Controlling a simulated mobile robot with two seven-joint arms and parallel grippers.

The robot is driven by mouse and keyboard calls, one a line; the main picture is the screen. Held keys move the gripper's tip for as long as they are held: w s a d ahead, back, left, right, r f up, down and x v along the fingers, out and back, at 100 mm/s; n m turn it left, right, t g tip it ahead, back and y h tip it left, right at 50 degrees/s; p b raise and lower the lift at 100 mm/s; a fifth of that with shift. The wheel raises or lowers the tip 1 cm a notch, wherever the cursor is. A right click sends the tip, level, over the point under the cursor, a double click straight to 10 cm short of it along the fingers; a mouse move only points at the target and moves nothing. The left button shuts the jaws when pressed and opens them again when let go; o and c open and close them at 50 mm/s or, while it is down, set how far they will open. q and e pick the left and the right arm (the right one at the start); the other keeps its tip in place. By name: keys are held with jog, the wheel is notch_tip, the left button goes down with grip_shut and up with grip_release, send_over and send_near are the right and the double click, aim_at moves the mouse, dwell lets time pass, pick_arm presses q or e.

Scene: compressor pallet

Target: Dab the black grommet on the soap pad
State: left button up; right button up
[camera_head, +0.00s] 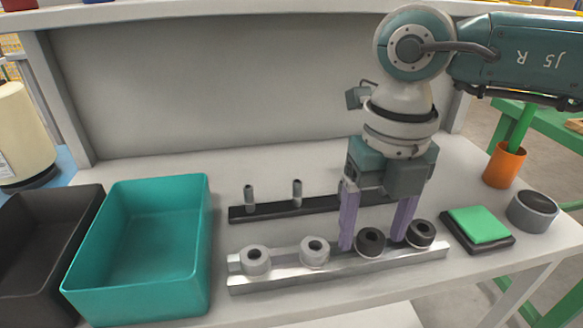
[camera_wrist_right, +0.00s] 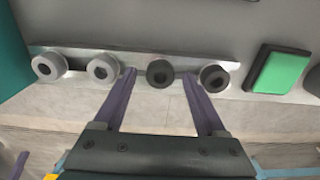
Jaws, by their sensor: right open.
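Two black grommets sit at the right end of a metal rail; the nearer-to-middle black grommet (camera_head: 369,241) also shows in the right wrist view (camera_wrist_right: 160,72). The other black grommet (camera_head: 421,233) is at its right. My right gripper (camera_head: 372,244) points down with its purple fingers apart, one on each side of the middle black grommet; whether they touch it I cannot tell. The green soap pad (camera_head: 478,225) lies on a black base right of the rail and shows in the wrist view (camera_wrist_right: 281,71).
Two light grey grommets (camera_head: 315,251) sit at the rail's (camera_head: 290,281) left. Behind is a black bar (camera_head: 270,209) with upright pegs. A teal bin (camera_head: 185,285) and dark bin stand left. A grey cup (camera_head: 532,210) and orange cup (camera_head: 504,165) stand right.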

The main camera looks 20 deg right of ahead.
jog(key=shift+f, duration=0.1)
grip_shut()
dwell(0.6)
